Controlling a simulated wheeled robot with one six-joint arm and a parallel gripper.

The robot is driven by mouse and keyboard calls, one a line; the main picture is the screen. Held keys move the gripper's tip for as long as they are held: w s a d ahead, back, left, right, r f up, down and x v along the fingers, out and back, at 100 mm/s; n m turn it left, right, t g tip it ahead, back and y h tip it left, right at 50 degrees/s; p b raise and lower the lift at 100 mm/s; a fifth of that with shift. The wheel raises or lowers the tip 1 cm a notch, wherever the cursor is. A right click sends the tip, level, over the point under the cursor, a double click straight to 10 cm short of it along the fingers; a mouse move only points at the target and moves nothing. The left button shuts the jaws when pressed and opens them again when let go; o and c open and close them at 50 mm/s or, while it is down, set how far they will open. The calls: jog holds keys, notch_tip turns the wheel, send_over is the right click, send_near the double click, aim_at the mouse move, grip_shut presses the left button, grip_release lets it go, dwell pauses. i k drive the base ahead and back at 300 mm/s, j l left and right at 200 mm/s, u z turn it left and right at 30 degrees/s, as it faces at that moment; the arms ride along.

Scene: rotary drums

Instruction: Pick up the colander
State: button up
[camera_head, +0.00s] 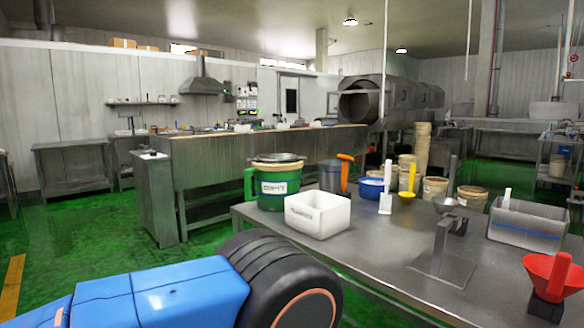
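I cannot make out a colander for certain; no holes show on any vessel at this size. Bowl-like things on the metal table (375,250) are a blue bowl (371,190) at the back, a round steel bowl or scoop (446,205) to its right, and a red funnel-shaped piece (551,274) at the right front. The red piece sits by a dark block. My gripper is not in view; only a blue part of my arm with a black round joint shows at the lower left and middle.
A green bucket (278,186), white box (318,214), yellow ladle (408,182) and white scraper (386,188) crowd the table's back. A metal stand (443,267) and grey bin (528,224) are at right. The table's front middle is clear.

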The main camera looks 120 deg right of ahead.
aim_at(274, 158)
jog(key=z, duration=4.15)
